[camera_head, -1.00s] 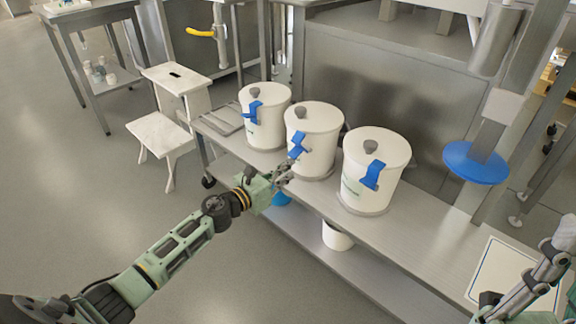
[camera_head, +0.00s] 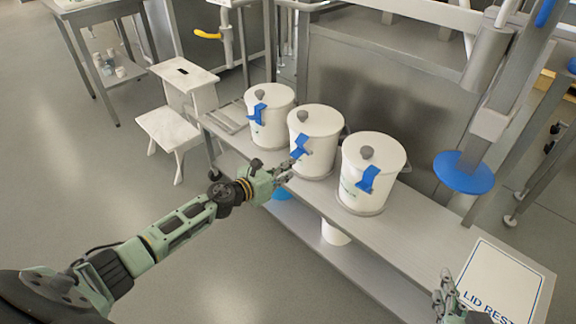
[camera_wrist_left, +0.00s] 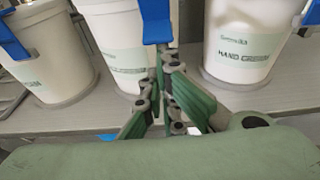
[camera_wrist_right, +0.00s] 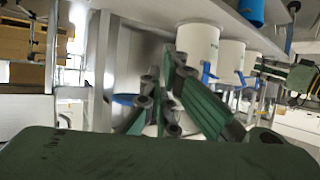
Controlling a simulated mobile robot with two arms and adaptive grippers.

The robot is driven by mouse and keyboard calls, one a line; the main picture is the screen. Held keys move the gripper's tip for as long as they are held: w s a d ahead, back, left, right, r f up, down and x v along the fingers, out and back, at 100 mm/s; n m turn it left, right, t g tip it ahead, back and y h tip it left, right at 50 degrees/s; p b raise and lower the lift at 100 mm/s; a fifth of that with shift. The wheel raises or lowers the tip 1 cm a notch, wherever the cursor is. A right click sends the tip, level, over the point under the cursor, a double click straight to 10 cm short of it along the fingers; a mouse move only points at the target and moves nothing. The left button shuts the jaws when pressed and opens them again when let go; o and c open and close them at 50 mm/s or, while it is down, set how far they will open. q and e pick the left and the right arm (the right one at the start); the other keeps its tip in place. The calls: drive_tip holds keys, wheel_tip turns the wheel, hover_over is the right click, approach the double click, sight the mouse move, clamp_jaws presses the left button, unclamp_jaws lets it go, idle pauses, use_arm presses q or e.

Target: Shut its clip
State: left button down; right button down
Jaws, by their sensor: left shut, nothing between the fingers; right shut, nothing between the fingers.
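Three white lidded tubs stand in a row on the steel bench: the left tub (camera_head: 270,124), the middle tub (camera_head: 318,156) and the right tub (camera_head: 358,198). Each has a blue clip on its front: the left clip (camera_head: 257,113), the middle clip (camera_head: 301,147) and the right clip (camera_head: 367,179). My left gripper (camera_head: 291,165) is shut and empty in front of the middle tub, just below its clip. In the left wrist view the middle clip (camera_wrist_left: 155,22) hangs above the fingertips; contact is unclear. My right gripper (camera_head: 446,284) is shut and empty beside the lid rest board.
The white lid rest board (camera_head: 500,280) lies at the bench's right end. A blue disc (camera_head: 463,172) on a post stands right of the tubs. A white step stool (camera_head: 170,128) stands at the left. A blue item (camera_head: 282,193) and white container (camera_head: 335,234) sit below.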

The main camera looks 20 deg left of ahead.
use_arm(q)
drive_tip(key=r+g+p, duration=0.1)
drive_tip(key=p, duration=0.4)
drive_tip(key=shift+s+r, duration=0.1)
drive_tip(key=shift+r, duration=0.05)
use_arm(e)
drive_tip(key=s+d+f+g+h, duration=0.1)
drive_tip(key=s+d+f+g, duration=0.2)
drive_tip(key=s, duration=0.4)
drive_tip(key=s+d+f+g+h, duration=0.1)
drive_tip(key=s+d+f+g, duration=0.2)
drive_tip(key=s+g, duration=0.3)
drive_tip(key=shift+s+f+h, duration=0.3)
drive_tip(key=shift+s+f, duration=0.55)
drive_tip(key=shift+s, duration=0.4)
use_arm(q)
drive_tip(key=shift+r, duration=0.15)
drive_tip(key=shift+r+p, duration=0.65)
drive_tip(key=shift+p, duration=0.1)
use_arm(e)
drive_tip(key=shift+g, duration=0.4)
drive_tip(key=shift+a+x, duration=0.15)
drive_tip(key=shift+x, duration=1.2)
drive_tip(key=shift+a+x, duration=0.1)
drive_tip(key=shift+x, duration=1.25)
